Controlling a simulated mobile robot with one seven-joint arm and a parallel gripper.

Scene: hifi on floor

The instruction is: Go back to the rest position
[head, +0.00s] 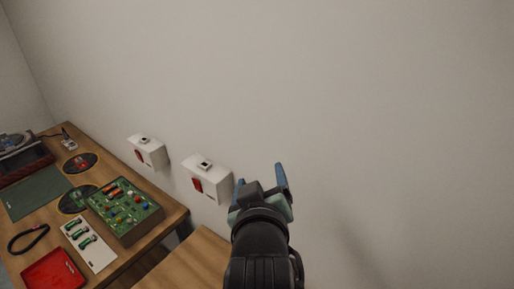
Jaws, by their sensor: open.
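My gripper (260,178) shows in the head view, right of centre, at the end of my black arm. Its two blue fingers are spread apart with nothing visible between them. It is raised in front of the bare wall (390,110). A white wall box with a red part (212,178) is just left of the gripper in the picture; I cannot tell the gap in depth.
A second white wall box (147,151) is further left. A wooden table (172,222) at the left bears a green circuit board box (125,210), a red tray (53,272), a green mat (35,193) and other items. The right side is clear.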

